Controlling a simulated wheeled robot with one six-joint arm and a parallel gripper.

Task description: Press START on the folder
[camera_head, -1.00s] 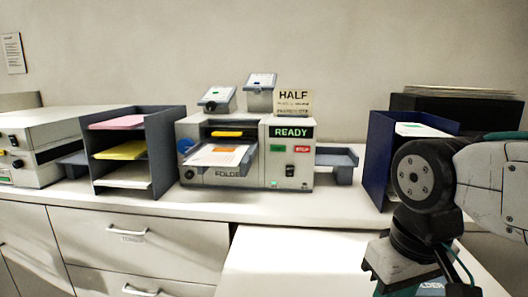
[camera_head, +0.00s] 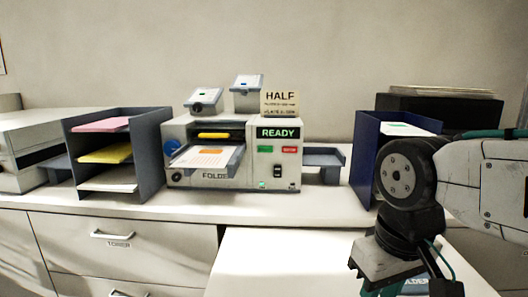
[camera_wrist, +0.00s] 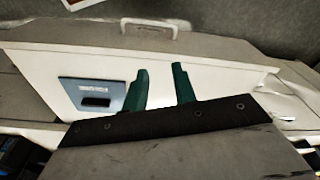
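The folder (camera_head: 215,183) stands on the counter at the middle of the head view. Its display (camera_head: 278,133) reads READY in green. Below the display are a green button (camera_head: 265,149), its label too small to read, and a red button (camera_head: 290,150). Paper with an orange mark (camera_head: 203,157) lies in its front tray. My gripper shows in the wrist view with two green fingers (camera_wrist: 160,88) apart and nothing between them. In the head view my arm is at the right, low and well apart from the folder; the fingertips are not clear there.
A grey shelf (camera_head: 160,150) with pink, yellow and white paper stands left of the folder. A blue holder (camera_head: 365,150) stands to the right, partly behind my arm. A HALF sign (camera_head: 280,103) sits above the display. A white surface (camera_head: 270,265) lies in front of the counter.

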